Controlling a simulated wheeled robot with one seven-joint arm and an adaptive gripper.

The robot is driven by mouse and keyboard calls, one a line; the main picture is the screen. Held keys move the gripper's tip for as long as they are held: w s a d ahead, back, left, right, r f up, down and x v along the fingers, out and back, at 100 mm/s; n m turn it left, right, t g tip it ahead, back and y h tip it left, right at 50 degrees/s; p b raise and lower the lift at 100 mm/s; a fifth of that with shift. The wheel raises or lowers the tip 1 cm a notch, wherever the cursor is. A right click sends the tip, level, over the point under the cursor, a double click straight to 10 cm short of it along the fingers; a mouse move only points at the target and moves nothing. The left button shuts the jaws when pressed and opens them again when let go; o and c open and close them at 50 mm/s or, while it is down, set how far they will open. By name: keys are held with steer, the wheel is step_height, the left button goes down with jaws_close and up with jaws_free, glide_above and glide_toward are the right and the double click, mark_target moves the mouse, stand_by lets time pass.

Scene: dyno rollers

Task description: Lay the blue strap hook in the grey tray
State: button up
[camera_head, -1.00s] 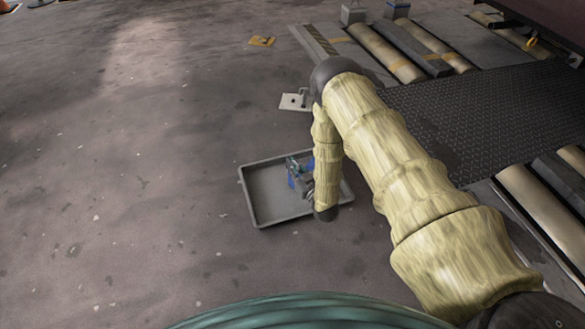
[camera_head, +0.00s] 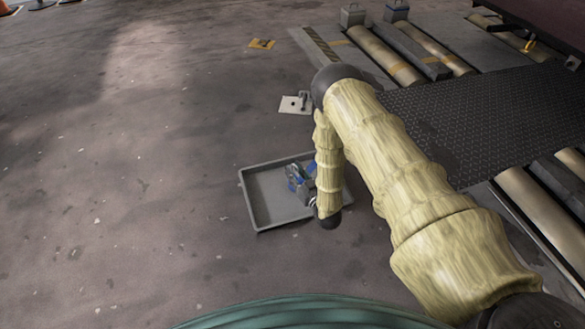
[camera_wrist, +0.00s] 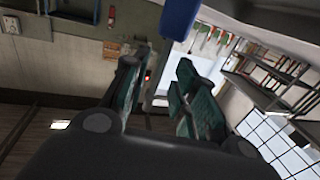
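The grey tray (camera_head: 259,214) lies on the floor in the head view, its right part hidden behind my arm. My gripper (camera_head: 297,177) is over the tray's right half. Blue patches of what looks like the strap hook (camera_head: 291,185) show at the gripper; I cannot tell whether it touches the tray floor. In the wrist view my gripper (camera_wrist: 157,80) has its two green-padded fingers apart, with background visible between them. A plain blue piece (camera_wrist: 179,18) shows at the top edge, beyond the fingers; most of it is out of frame.
A pale plate with a dark fitting (camera_head: 296,103) lies on the floor beyond the tray. A yellow item (camera_head: 262,44) lies farther back. Rollers (camera_head: 385,55) and a dark textured plate (camera_head: 480,115) are at the right. The floor left of the tray is clear.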

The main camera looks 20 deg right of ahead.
steer(key=p+v, duration=0.4)
steer(key=v, duration=0.6)
steer(key=s+f+g+h, duration=0.1)
steer(key=s+g, duration=0.2)
steer(key=s, duration=0.2)
steer(key=s+a+f+m+g+h, duration=0.1)
steer(key=s+g, duration=0.2)
steer(key=s, duration=0.3)
steer(key=s+a+f+m+g+h, duration=0.1)
steer(key=s+f+g, duration=0.1)
steer(key=s, duration=0.4)
steer(key=shift+g, duration=0.9)
steer(key=s+r+g, duration=0.3)
steer(key=s, duration=0.7)
steer(key=s+r+m+g+h, duration=0.1)
steer(key=s+r+g, duration=0.2)
steer(key=s, duration=0.7)
steer(key=shift+s+a+g, duration=0.3)
steer(key=shift+s+g, duration=0.05)
steer(key=shift+g, duration=0.45)
steer(key=shift+r, duration=0.15)
